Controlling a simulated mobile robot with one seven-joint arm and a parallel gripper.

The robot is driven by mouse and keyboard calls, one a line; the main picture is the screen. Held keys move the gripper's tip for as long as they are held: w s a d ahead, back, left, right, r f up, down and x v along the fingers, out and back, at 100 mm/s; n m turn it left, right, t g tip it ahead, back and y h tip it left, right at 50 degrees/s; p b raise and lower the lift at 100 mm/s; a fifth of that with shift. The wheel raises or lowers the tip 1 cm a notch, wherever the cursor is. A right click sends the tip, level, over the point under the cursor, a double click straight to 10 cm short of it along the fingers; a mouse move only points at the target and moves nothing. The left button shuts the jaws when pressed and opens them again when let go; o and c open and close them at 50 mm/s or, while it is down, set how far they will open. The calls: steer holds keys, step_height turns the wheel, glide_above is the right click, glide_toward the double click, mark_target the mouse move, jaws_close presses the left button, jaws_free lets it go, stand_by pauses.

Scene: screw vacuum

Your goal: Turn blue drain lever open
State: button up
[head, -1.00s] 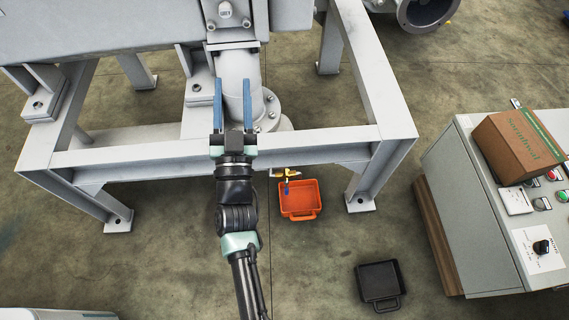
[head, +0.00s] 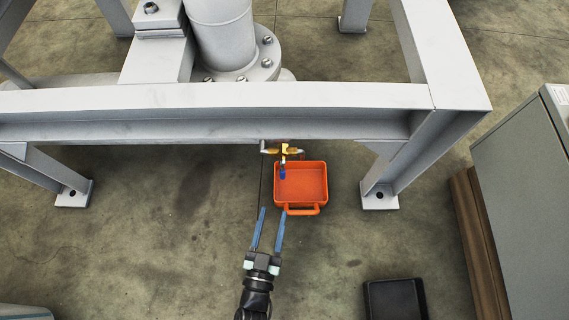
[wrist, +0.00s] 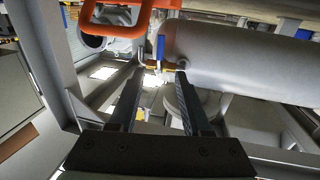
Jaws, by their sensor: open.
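The small blue lever (head: 282,173) sits on the brass drain valve (head: 285,151) under the front beam of the grey frame. In the head view it points toward me and overlaps the left part of the orange tray (head: 323,186). My gripper (head: 272,210) is open and empty, with its fingers toward the lever and a gap left between them. In the wrist view the blue lever (wrist: 161,47) shows as an upright strip just beyond the fingertips of my gripper (wrist: 160,74), between them. The orange tray (wrist: 112,30) crosses the top of that view.
The grey front beam (head: 200,98) spans above the valve, with a leg (head: 400,170) to the right of the tray. A black tray (head: 395,299) lies at lower right, beside a grey cabinet (head: 525,190). The floor left of my gripper is clear.

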mark_target(282, 175)
steer(key=w+b, duration=0.1)
steer(key=w, duration=0.3)
steer(key=w+d+b, duration=0.1)
steer(key=w+b, duration=0.1)
steer(key=w, duration=0.1)
steer(key=w+d+b, duration=0.1)
steer(key=w+b, duration=0.1)
steer(key=w, duration=0.2)
steer(key=shift+w+d, duration=0.15)
steer(key=shift+w, duration=0.55)
jaws_close()
steer(key=shift+s, duration=0.1)
stand_by(0.5)
